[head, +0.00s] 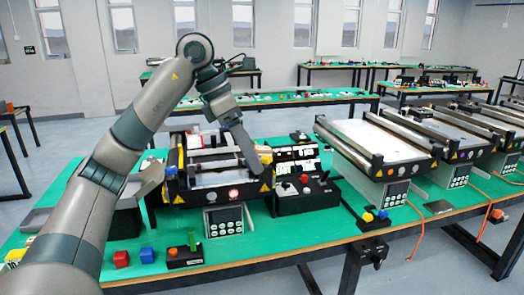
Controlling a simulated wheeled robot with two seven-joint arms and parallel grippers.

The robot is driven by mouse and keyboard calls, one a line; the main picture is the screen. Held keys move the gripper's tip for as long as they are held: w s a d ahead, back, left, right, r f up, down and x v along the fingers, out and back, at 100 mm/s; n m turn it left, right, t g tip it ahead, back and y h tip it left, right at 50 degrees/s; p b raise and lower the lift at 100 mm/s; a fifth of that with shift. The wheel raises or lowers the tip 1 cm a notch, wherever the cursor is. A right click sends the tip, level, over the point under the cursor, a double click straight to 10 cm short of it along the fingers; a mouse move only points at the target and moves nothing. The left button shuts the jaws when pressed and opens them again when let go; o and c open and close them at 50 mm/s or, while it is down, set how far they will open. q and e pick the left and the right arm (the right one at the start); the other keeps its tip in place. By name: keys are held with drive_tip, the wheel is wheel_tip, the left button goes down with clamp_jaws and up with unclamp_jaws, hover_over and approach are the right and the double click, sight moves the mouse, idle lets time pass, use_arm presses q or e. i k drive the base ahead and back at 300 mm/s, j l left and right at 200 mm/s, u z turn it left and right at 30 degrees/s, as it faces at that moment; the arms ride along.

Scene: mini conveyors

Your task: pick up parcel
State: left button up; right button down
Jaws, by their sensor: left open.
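No object is clearly marked as a parcel. A small red cube (121,259) and a small blue cube (146,255) sit side by side on the green table near its front left, and either could be the parcel; I cannot tell. My left arm comes in from the left and arches over the table. My left gripper (247,158) points down over the right part of the nearest mini conveyor (215,178), well above and right of the cubes. It is open, with no object visible in it. My right gripper is not in view.
A control box with a joystick (306,198) stands right of the near conveyor. A keypad unit (224,220) and a small button box (185,255) stand in front. More conveyors (380,145) line the table to the right.

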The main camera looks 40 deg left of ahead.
sight(260, 150)
drive_tip(key=i+j, duration=0.95)
drive_tip(key=j, duration=0.1)
